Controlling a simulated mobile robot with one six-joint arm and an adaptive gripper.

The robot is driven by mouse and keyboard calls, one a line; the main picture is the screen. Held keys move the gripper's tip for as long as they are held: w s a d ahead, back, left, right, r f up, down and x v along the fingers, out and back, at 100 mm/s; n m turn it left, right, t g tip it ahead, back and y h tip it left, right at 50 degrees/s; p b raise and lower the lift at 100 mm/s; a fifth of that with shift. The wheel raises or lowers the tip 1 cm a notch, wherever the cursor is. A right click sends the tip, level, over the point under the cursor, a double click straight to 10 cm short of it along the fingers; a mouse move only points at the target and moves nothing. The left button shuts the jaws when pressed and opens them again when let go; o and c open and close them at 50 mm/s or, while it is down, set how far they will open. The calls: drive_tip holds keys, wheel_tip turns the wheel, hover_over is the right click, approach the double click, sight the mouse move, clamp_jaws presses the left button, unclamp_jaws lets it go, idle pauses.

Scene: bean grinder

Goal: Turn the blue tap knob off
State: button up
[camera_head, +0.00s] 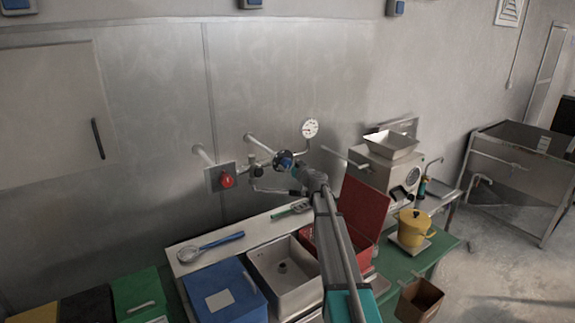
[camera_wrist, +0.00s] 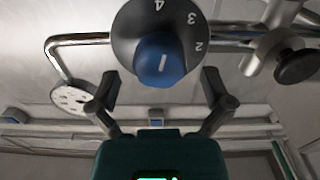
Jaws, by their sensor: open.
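The blue tap knob (camera_head: 283,159) sits on the wall pipework, at the tip of my arm. In the wrist view the blue knob (camera_wrist: 160,62) is at the top middle, with a short white mark on it. A dark dial (camera_wrist: 128,30) around it carries the white numbers 2, 3 and 4. My gripper (camera_wrist: 160,85) is open, with one finger on each side just below the knob in the picture. No finger clearly touches the knob. In the head view my gripper (camera_head: 299,172) is right beside the knob, partly hidden by its own wrist.
A round white gauge (camera_head: 310,128) stands on the pipe right of the knob. A red button (camera_head: 227,180) is on the wall plate to the left. A black valve knob (camera_wrist: 296,66) shows at the right in the wrist view. A sink (camera_head: 285,272) and a blue box (camera_head: 222,290) lie below.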

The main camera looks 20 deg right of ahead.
drive_tip(key=shift+w+a, duration=0.15)
drive_tip(key=shift+w, duration=0.35)
drive_tip(key=c, duration=1.1)
drive_tip(key=shift+c, duration=0.2)
